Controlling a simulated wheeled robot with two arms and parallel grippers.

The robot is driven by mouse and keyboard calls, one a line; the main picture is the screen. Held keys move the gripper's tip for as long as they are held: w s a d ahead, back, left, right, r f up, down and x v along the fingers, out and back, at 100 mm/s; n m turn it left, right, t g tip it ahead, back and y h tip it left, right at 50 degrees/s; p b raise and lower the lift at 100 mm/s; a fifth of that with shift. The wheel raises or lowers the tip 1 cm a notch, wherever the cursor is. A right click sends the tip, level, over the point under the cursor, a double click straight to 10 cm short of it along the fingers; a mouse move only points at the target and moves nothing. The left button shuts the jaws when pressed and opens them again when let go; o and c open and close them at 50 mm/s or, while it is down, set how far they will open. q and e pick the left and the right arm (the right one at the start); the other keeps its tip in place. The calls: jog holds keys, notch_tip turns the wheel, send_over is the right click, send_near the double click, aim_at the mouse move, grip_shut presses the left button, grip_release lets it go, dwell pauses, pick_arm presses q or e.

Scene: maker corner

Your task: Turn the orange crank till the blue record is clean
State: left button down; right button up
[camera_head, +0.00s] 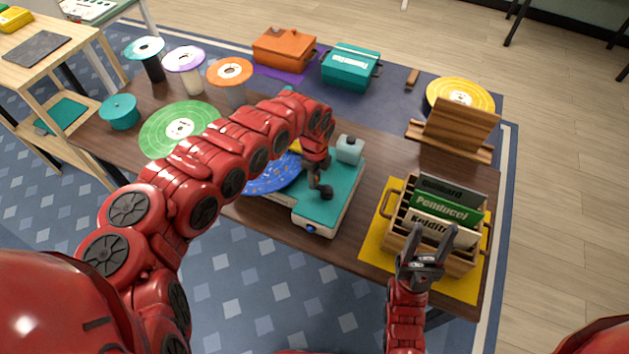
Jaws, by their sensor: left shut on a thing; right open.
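The blue record (268,182) lies flat on the left side of the teal record-cleaning machine (345,188), partly covered by my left arm. Small pale specks show on its visible part. My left gripper (320,190) points down over the machine, right of the record. It is shut on what appears to be the orange crank, which the gripper and arm hide. My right gripper (427,245) is open and empty, at the front of the wooden record crate (404,243).
The crate holds several sleeves and stands on a yellow mat (374,243). A green record (165,138) lies left, near several spindle stands. Orange (284,49) and teal (350,66) cases stand at the back. A wooden stand (460,128) and yellow record (459,92) are at the right.

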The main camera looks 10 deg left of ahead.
dwell(0.4)
pick_arm(q)
jog(key=c, duration=0.8)
grip_release()
jog(key=shift+d, duration=0.1)
jog(key=shift+o, duration=0.2)
jog(key=shift+w+r, duration=0.1)
jog(key=shift+r, duration=0.35)
notch_tip(320, 180, up, 16)
jog(key=b, duration=0.4)
jog(key=shift+r+b, duration=0.25)
jog(key=shift+b, duration=0.1)
